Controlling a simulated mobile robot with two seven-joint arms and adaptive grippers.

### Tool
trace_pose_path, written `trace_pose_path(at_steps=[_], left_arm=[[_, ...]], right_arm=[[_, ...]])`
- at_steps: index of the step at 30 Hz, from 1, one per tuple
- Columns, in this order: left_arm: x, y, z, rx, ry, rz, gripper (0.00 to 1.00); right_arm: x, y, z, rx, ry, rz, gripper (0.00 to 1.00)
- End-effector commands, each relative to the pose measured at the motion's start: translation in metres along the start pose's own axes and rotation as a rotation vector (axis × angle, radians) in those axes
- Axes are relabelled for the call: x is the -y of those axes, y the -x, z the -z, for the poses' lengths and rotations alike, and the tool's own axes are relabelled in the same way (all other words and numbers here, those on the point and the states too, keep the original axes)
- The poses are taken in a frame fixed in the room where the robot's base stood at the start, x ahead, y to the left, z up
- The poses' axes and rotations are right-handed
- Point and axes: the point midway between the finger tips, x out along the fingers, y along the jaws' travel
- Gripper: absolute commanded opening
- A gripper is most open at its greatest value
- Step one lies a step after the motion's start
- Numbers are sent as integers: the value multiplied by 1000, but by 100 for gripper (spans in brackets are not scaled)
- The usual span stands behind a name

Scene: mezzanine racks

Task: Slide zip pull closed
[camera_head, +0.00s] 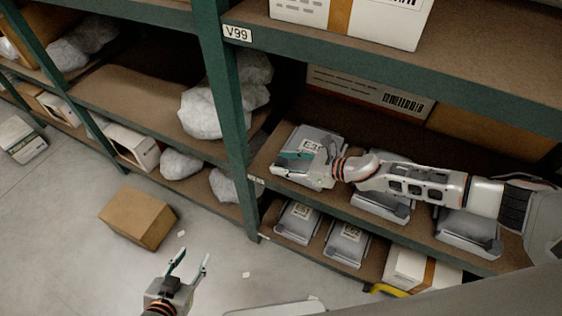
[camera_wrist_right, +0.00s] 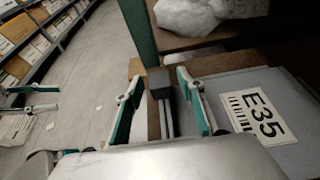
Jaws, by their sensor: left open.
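A grey package labelled E35 (camera_head: 314,137) lies on the middle shelf; its label shows in the right wrist view (camera_wrist_right: 258,118). A dark block on a narrow rail (camera_wrist_right: 158,82), apparently the zip pull, is along the package's edge. My right gripper (camera_head: 286,160) is over the package's front left part. In the right wrist view its fingers (camera_wrist_right: 159,76) stand apart on either side of the block, with a gap visible at each side. The head view does not show the block clearly. My left gripper (camera_head: 193,256) is open and empty above the floor.
Other grey packages lie on the same shelf (camera_head: 380,207) and below (camera_head: 347,243). A green upright (camera_head: 228,115) stands left of the E35 package. A brown carton (camera_head: 138,217) sits on the floor. The floor around my left gripper is mostly clear.

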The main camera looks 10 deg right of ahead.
Motion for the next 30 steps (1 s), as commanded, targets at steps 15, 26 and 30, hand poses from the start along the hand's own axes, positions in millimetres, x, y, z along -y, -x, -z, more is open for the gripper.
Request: trace_pose_path(at_steps=[15, 26, 30], left_arm=[[0, 0, -1, 1, 0, 0, 40], [0, 0, -2, 2, 0, 0, 40], [-1, -1, -3, 2, 0, 0, 40]], right_arm=[[0, -12, 0, 0, 0, 0, 18], [0, -1, 6, -2, -5, 1, 0], [0, 30, 20, -4, -5, 2, 0]])
